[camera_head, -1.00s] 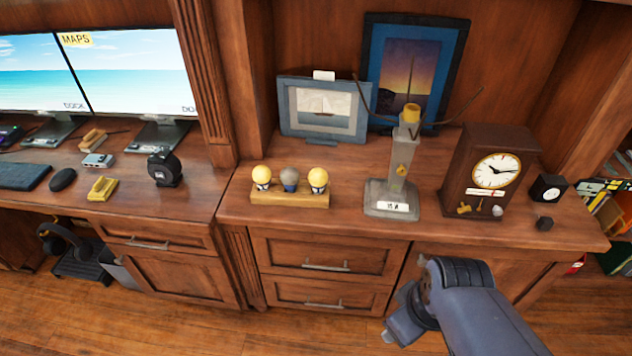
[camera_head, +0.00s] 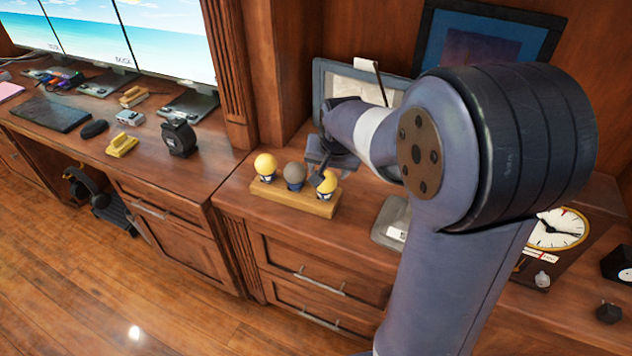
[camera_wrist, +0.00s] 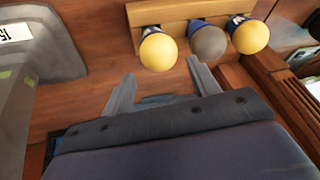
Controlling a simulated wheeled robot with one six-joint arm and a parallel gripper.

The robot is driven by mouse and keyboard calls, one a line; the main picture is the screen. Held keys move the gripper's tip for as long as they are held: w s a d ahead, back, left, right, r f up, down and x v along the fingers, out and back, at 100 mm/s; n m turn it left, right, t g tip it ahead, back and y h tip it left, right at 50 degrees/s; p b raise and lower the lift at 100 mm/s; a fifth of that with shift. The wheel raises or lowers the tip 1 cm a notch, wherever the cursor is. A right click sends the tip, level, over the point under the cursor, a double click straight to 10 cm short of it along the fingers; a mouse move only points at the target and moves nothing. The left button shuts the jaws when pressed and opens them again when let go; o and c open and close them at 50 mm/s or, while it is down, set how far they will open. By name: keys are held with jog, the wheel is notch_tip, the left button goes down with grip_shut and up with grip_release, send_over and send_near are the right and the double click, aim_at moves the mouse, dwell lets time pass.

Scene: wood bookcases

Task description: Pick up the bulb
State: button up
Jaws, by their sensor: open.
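Three round bulbs with dark blue bases stand in a row on a wooden holder (camera_head: 295,205): a yellow bulb (camera_head: 265,165) at the left, a grey bulb (camera_head: 294,173) in the middle and a yellow bulb (camera_head: 327,183) at the right. In the wrist view the holder (camera_wrist: 178,12) carries a yellow bulb (camera_wrist: 158,50), the grey bulb (camera_wrist: 208,43) and the other yellow bulb (camera_wrist: 250,36). My gripper (camera_wrist: 162,84) is open and empty. In the wrist view its fingertips point towards the nearest yellow bulb, which lies apart from them.
A framed picture (camera_head: 345,82) stands behind my arm. A black tape measure (camera_head: 179,136) sits left of the bookcase post.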

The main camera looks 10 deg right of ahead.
aim_at(325, 185)
jog(key=x, duration=1)
jog(key=shift+s+f, duration=0.1)
jog(key=shift+f, duration=0.05)
jog(key=c, duration=0.4)
